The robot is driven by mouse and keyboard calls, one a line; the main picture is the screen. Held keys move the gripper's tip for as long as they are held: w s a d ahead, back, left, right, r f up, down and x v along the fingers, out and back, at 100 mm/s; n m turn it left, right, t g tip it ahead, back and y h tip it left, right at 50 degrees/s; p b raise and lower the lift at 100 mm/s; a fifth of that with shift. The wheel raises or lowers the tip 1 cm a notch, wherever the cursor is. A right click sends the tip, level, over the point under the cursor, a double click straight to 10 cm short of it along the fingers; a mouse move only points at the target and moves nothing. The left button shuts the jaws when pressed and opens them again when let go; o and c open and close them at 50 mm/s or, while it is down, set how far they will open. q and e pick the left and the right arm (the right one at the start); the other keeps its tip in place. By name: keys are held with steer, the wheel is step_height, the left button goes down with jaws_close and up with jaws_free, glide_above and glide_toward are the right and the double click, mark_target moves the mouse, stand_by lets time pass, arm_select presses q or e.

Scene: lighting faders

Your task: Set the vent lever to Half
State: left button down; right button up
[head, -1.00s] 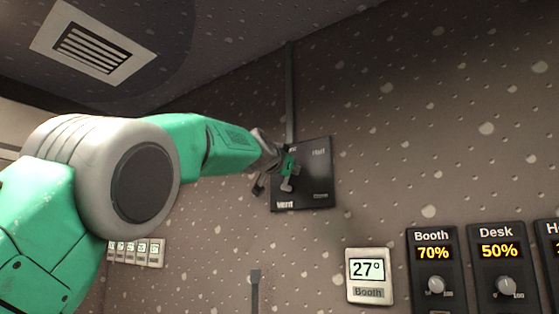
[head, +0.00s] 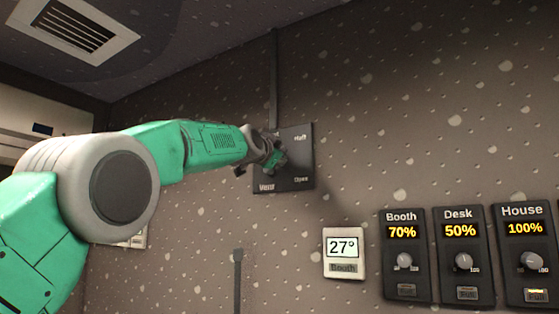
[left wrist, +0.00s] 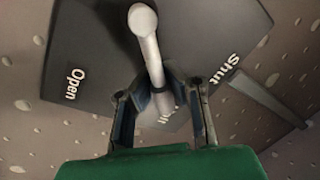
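The vent panel (head: 301,159) is a dark square plate on the speckled wall in the head view, marked Vent, Half and Open. In the left wrist view the panel (left wrist: 95,45) shows Open at left and Shut at right. The vent lever (left wrist: 150,50) is a pale grey rod with a round knob at the top of that view. My left gripper (left wrist: 160,85) has a finger on each side of the rod, close to it. Whether the fingers grip it is unclear. The lever's exact setting is hard to read. My right gripper is not in view.
A thermostat (head: 344,254) reading 27° is below the panel. Booth (head: 404,272), Desk (head: 464,275) and House (head: 525,270) dial units sit at lower right. A thin conduit (head: 273,80) runs up from the panel. The wall right of the panel is bare.

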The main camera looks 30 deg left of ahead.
arm_select(q)
steer(key=shift+w+f, duration=0.1)
steer(key=shift+f, duration=0.1)
steer(key=c, duration=1.5)
jaws_free()
steer(key=shift+r, duration=0.1)
steer(key=shift+s, duration=0.2)
steer(key=shift+s, duration=0.55)
steer(key=shift+s+d+f, duration=0.1)
steer(key=shift+s+f, duration=0.1)
steer(key=shift+s, duration=0.8)
steer(key=shift+s+d+f, duration=0.1)
steer(key=shift+s+f, duration=0.05)
steer(key=shift+s, duration=0.9)
steer(key=shift+s+f, duration=0.2)
steer(key=shift+s, duration=0.8)
